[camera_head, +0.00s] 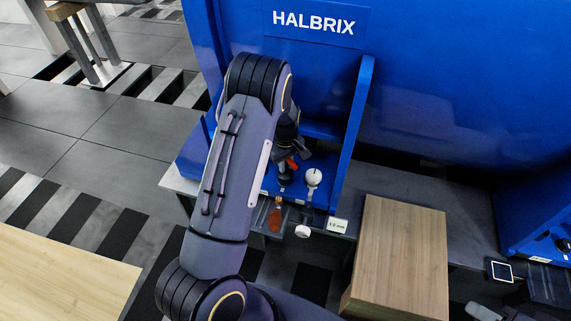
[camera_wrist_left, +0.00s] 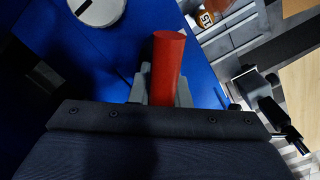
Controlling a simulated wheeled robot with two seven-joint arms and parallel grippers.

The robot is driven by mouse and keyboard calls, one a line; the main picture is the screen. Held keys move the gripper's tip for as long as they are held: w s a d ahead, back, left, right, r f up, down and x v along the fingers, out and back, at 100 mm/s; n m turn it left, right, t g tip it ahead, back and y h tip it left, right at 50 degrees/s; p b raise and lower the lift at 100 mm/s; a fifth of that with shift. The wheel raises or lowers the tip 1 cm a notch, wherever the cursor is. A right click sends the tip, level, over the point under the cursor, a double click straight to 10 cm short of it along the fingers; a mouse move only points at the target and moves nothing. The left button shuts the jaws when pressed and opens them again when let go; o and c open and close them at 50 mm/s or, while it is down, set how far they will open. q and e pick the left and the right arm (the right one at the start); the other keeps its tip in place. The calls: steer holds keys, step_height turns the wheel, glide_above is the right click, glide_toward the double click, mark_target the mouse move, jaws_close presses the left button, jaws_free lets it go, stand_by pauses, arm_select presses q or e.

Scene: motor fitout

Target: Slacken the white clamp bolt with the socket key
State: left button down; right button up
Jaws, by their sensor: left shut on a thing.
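My left gripper (camera_head: 287,155) is over the blue foot of the machine, partly hidden by my own arm. It is shut on a red handle (camera_head: 291,163), which I take for the socket key. The red handle (camera_wrist_left: 167,62) stands up between the fingers in the left wrist view. The key's lower end is hard to make out. A white round head (camera_head: 313,178) with a dark mark stands just right of the gripper. A white disc (camera_wrist_left: 98,8) with a dark slot shows at the top of the wrist view. I cannot tell which white part is the clamp bolt.
The blue HALBRIX machine (camera_head: 440,90) fills the back, with an upright blue rib (camera_head: 352,130) right of the gripper. A wooden block (camera_head: 400,255) stands right.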

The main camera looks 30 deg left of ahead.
arm_select(q)
steer(key=shift+r+p, duration=2.4)
steer(key=shift+r, duration=1.1)
